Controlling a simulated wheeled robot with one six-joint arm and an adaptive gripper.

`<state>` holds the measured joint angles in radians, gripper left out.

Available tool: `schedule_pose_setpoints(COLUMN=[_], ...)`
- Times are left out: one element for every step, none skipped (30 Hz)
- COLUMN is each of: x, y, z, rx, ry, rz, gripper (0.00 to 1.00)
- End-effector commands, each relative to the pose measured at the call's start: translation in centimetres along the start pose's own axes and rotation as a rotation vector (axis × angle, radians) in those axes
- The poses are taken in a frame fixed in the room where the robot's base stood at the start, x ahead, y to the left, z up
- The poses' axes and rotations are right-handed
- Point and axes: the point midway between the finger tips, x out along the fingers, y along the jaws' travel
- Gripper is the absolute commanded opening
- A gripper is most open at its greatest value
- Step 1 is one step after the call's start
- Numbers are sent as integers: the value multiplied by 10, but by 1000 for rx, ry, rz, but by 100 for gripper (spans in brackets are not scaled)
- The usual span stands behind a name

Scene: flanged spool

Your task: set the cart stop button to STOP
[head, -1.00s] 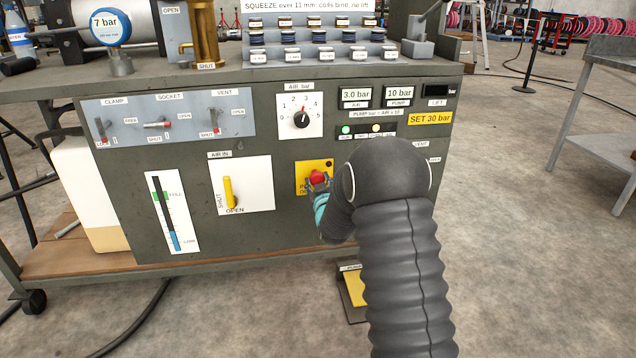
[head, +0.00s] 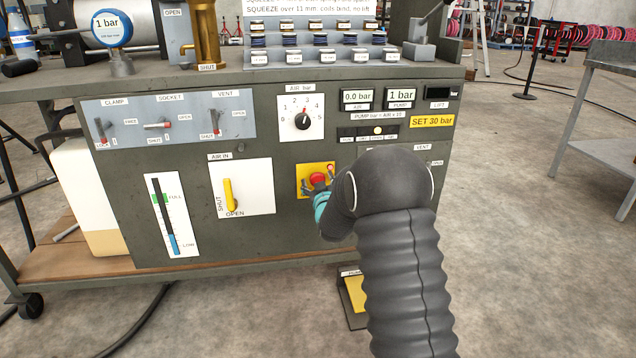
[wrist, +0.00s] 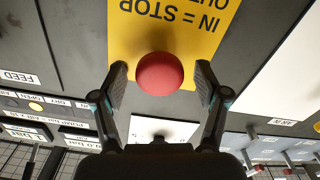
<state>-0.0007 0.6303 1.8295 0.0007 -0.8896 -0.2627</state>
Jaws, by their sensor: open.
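The stop button (head: 317,179) is a red mushroom button on a yellow plate on the cart's front panel. In the wrist view the red button (wrist: 160,73) sits between my two fingertips, with a gap on each side. The yellow plate (wrist: 190,36) reads "IN = STOP" upside down there. My gripper (head: 318,188) is open around the button, its fingers spread to either side and not closed on it. My arm hides the panel to the right and below. How deep the button sits cannot be told.
The AIR display (head: 357,97) reads 0.0 bar and the PUMP display (head: 401,95) reads 1 bar. The round gauge (head: 110,27) reads 1 bar. A yellow air-in lever (head: 230,194) is left of the button. A yellow pedal (head: 356,293) sits below, near the floor.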

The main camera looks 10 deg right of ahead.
Motion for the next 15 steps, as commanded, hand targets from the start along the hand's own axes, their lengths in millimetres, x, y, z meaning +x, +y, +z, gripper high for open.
schedule_pose_setpoints(x=[0, -1, -2, -4, -6, -10, -14, -18, -25, -30, -37, -45, -51, -58, -66], y=[0, 0, 0, 0, 0, 0, 0, 0, 0, 0, 0, 0, 0, 0, 0], z=[0, 0, 0, 0, 0, 0, 0, 0, 0, 0, 0, 0, 0, 0, 0], rx=[0, 0, 0, 0, 0, 0, 0, 0, 0, 0, 0, 0, 0, 0, 0], ry=[0, 0, -1, -1, -2, -1, -1, -1, -2, -1, -1, -2, -1, -1, -2], rz=[0, 0, 0, 0, 0, 0, 0, 0, 0, 0, 0, 0, 0, 0, -1], gripper=[73, 73, 73, 73, 73, 73, 73, 73, 73, 73, 73, 73, 73, 73, 73])
